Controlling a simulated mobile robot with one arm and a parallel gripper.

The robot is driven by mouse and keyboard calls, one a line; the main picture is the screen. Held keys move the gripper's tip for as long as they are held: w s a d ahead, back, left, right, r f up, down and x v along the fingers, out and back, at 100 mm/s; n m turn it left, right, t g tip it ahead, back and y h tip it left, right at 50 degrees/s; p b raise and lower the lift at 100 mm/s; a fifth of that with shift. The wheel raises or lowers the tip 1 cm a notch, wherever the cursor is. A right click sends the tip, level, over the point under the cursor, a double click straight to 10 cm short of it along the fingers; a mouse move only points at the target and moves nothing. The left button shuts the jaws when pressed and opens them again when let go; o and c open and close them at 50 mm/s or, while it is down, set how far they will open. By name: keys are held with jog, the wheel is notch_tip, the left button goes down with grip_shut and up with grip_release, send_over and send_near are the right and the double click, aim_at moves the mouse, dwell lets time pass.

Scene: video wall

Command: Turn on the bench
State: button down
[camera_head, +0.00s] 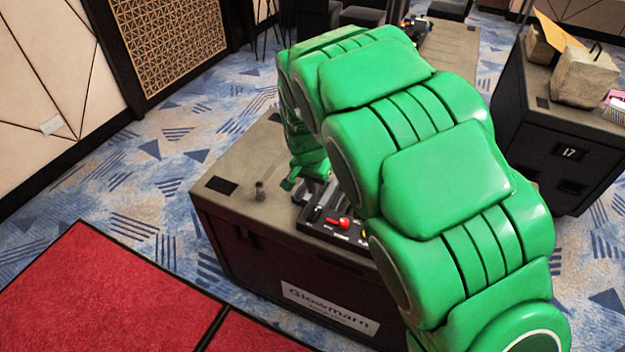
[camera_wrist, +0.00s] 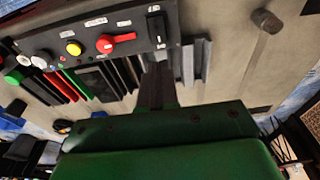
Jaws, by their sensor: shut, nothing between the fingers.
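The bench (camera_head: 235,220) is a dark cabinet with a grey-brown top and a white name sign on its front. A black control panel (camera_head: 318,232) lies on its top, partly hidden by my green arm. In the wrist view the panel (camera_wrist: 135,22) carries a red lever switch (camera_wrist: 115,40), a yellow round button (camera_wrist: 74,48), a black rocker-like switch (camera_wrist: 157,28) at its right end, and a green knob (camera_wrist: 14,77). The red switch also shows in the head view (camera_head: 343,223). My gripper (camera_wrist: 158,72) is shut and empty, its tips close to the panel edge below the black switch; contact is unclear.
A small post (camera_head: 259,190) stands on the bench's left part; it also shows in the wrist view (camera_wrist: 266,20). A red carpet (camera_head: 100,290) lies front left.

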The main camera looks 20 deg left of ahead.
aim_at(314, 214)
jog(key=f, duration=0.3)
jog(key=w+f, duration=0.1)
jog(key=f, duration=0.5)
jog(key=shift+w+f, duration=0.25)
jog(key=shift+w+f+g, duration=0.15)
jog(key=shift+f+g, duration=0.05)
jog(key=shift+g, duration=0.2)
jog(key=shift+f, duration=0.1)
jog(key=shift+s, duration=0.95)
